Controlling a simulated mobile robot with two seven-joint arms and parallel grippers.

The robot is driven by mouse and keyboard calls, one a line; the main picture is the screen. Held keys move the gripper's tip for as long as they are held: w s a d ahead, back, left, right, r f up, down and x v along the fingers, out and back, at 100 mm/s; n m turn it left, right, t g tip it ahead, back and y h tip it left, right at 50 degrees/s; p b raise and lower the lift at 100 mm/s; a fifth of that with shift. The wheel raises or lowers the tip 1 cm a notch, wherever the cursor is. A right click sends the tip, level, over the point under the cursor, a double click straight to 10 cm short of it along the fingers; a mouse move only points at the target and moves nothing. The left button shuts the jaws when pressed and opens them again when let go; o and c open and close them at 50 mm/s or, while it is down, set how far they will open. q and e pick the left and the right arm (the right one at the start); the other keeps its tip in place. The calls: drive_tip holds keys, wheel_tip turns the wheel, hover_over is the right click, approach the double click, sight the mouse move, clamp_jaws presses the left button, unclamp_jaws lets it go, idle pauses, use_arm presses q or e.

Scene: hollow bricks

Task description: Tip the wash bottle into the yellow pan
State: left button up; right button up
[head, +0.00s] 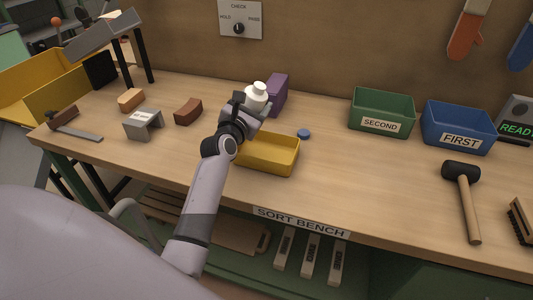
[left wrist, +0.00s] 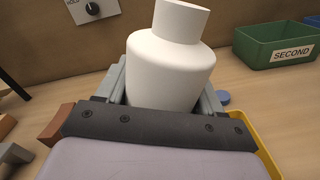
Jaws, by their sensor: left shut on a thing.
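A white wash bottle (head: 257,93) is held by my left gripper (head: 249,108) near the back left of the yellow pan (head: 282,165). The bottle looks roughly upright in the head view, with its open-looking neck at the top. In the left wrist view the bottle (left wrist: 171,68) sits between the two fingers (left wrist: 165,90), which are shut on it. The pan's edge (left wrist: 264,140) shows at the lower right there. The pan rests on the bench, and my gripper hides its back left part. My right gripper is out of view.
A purple block (head: 277,94) stands right behind the bottle. A green SECOND bin (head: 382,112), a blue FIRST bin (head: 459,128) and a mallet (head: 463,190) are to the right. Bench between pan and mallet is clear.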

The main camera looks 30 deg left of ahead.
use_arm(q)
drive_tip(key=shift+r, duration=0.1)
drive_tip(key=shift+w+a+f+m, duration=0.1)
drive_tip(key=shift+a+f+m, duration=0.15)
drive_tip(key=shift+a+m, duration=0.45)
drive_tip(key=shift+d, duration=0.25)
drive_tip(key=shift+a+f+m, duration=0.3)
drive_tip(key=shift+a+m, duration=0.1)
drive_tip(key=shift+m, duration=0.7)
drive_tip(key=shift+f, duration=0.1)
drive_tip(key=shift+a+f+m+b, duration=0.35)
drive_tip(key=shift+m+b, duration=0.05)
drive_tip(key=shift+m, duration=0.5)
